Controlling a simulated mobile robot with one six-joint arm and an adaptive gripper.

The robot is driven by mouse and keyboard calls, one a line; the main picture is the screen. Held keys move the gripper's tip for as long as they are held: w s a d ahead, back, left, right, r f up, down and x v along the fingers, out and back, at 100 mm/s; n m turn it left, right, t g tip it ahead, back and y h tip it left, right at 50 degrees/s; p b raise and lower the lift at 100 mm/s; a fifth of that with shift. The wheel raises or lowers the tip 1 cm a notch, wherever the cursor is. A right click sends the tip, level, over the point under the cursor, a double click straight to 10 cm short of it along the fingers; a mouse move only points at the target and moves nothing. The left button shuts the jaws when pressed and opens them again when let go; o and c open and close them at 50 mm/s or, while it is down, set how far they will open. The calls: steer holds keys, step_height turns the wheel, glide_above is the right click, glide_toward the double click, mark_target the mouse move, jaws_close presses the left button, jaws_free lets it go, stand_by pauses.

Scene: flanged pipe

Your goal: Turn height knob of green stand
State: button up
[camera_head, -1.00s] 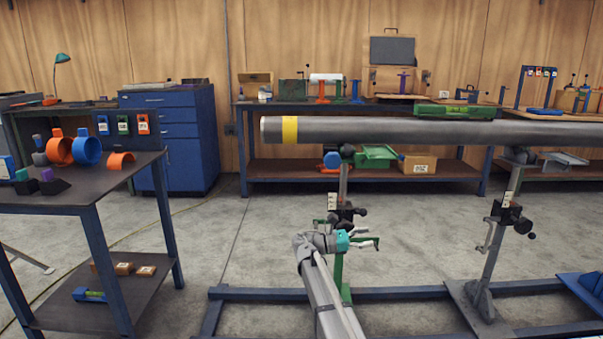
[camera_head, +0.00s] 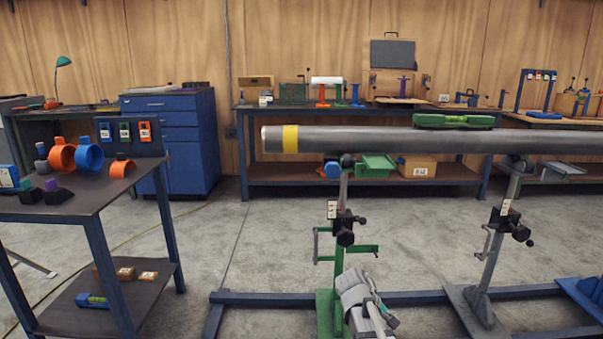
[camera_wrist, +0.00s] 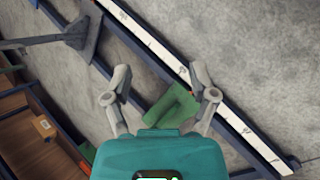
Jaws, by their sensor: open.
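The green stand (camera_head: 326,300) holds up the left part of the grey pipe. Dark knobs (camera_head: 345,238) sit on its column, below a white scale label (camera_head: 332,209). Green handles stick out to both sides of the column. My arm's end is low in front of the stand's base in the head view, below the knobs and apart from them. In the wrist view my gripper (camera_wrist: 161,82) is open and empty, pointing down towards the floor. A green part (camera_wrist: 172,108), perhaps the stand's foot, shows between and beyond its fingers. The knobs cannot be made out in the wrist view.
The grey pipe (camera_head: 360,141) runs across above. A second, grey stand (camera_head: 489,265) is to the right. Blue floor rails (camera_head: 270,297) lie below. A tool table (camera_head: 70,204) stands at the left, with bare floor (camera_head: 240,240) between it and the green stand.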

steer(key=s+a+m+y+p, duration=0.3)
steer(key=s+a+m+y, duration=0.35)
steer(key=s, duration=0.25)
step_height(320, 180, up, 36)
steer(key=p, duration=3.6)
steer(key=shift+r+p, duration=0.25)
steer(key=shift+p, duration=0.1)
steer(key=shift+d+y, duration=0.15)
steer(key=shift+y, duration=0.1)
steer(key=shift+c, duration=1.2)
steer(key=shift+s, duration=0.15)
